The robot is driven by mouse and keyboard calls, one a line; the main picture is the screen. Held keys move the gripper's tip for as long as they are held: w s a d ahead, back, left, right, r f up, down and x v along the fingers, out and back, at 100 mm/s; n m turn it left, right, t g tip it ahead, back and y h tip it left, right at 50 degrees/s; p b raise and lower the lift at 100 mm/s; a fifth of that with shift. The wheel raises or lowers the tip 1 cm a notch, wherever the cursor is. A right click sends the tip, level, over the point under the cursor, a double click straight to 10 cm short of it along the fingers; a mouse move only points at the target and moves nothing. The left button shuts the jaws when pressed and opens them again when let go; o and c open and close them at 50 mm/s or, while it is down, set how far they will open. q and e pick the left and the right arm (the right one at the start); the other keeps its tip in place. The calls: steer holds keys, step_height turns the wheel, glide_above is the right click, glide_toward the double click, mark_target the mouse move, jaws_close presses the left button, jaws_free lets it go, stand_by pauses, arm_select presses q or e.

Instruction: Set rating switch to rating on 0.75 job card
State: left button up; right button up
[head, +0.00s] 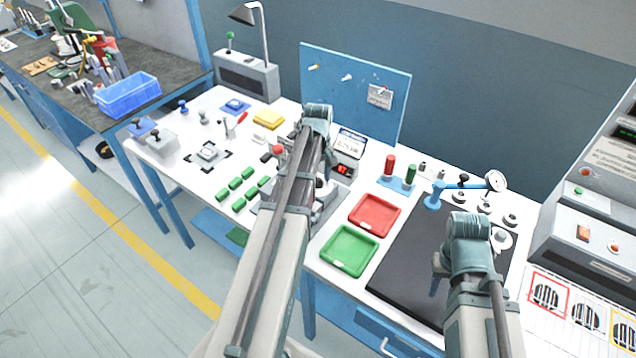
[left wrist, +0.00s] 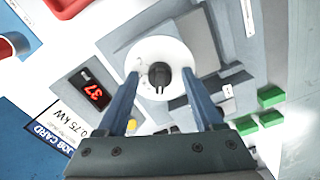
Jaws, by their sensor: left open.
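The rating switch is a black knob (left wrist: 160,77) on a round white dial (left wrist: 152,50) in the left wrist view. My left gripper (left wrist: 160,82) is open, with one finger on each side of the knob and a gap to it on both sides. The job card (left wrist: 68,122) has a blue header and reads 0.75 kW; it also shows in the head view (head: 349,143). A red-digit display (left wrist: 92,91) beside the dial appears to read 37. In the head view my left arm hides the knob. My right gripper (head: 440,275) hangs over the black mat; its opening is unclear.
A red tray (head: 374,214) and a green tray (head: 347,250) lie right of the switch unit. Several green blocks (head: 236,183) lie to its left. A dial gauge stand (head: 435,200) stands by the black mat (head: 400,262). A blue pegboard (head: 330,75) rises behind.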

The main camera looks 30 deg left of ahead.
arm_select(q)
jaws_close()
stand_by(0.3)
steer(key=m, duration=0.4)
steer(key=shift+m, duration=1.8)
